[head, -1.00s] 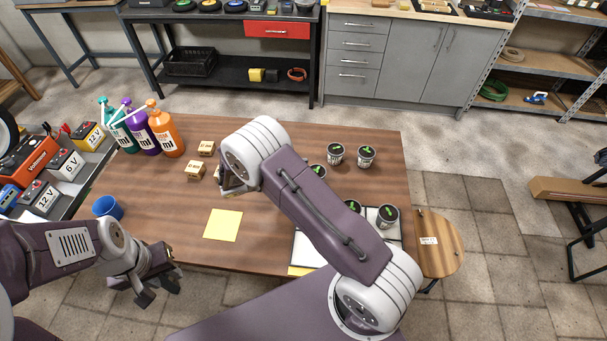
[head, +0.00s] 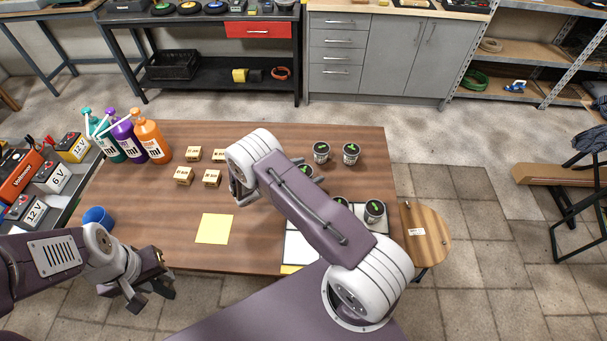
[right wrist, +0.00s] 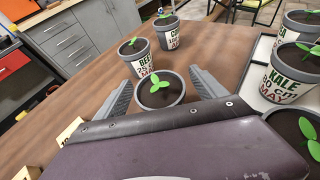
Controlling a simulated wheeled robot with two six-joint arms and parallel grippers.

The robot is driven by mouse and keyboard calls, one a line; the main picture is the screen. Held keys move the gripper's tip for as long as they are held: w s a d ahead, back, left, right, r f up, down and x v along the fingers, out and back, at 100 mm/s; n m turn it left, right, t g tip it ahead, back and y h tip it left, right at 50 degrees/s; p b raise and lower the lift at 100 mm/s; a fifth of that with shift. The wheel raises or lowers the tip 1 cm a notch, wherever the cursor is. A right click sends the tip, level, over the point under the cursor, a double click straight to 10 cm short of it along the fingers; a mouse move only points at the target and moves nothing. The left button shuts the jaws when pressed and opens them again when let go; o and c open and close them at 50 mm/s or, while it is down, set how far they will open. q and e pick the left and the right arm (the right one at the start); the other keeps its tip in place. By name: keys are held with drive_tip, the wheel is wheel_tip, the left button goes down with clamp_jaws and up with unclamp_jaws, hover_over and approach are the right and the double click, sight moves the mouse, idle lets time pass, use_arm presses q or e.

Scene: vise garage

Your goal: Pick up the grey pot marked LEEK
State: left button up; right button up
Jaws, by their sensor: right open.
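A grey pot with a green seedling (right wrist: 158,92) stands between the open fingers of my right gripper (right wrist: 158,88) in the right wrist view. Its label is hidden from me. A KALE pot (right wrist: 288,75) is at the right. I cannot read LEEK on any pot. My left gripper (head: 148,292) is open and empty near the table's front left.
More pots stand on a white tray (head: 297,247) at the table's front right. A round stool (head: 427,235) stands at the right edge.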

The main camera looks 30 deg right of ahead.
drive_tip(key=shift+x, duration=0.85)
drive_tip(key=shift+a, duration=0.1)
drive_tip(key=c, duration=1.6)
drive_tip(key=shift+o, duration=0.2)
drive_tip(key=r, duration=0.4)
drive_tip(key=shift+s+d+r, duration=0.15)
drive_tip(key=shift+d+r, duration=0.05)
drive_tip(key=shift+r, duration=0.05)
drive_tip(key=s+d+r+b, duration=0.1)
drive_tip(key=s+d+r, duration=0.5)
drive_tip(key=d, duration=0.3)
drive_tip(key=shift+s+r, duration=0.2)
drive_tip(key=shift+r, duration=0.05)
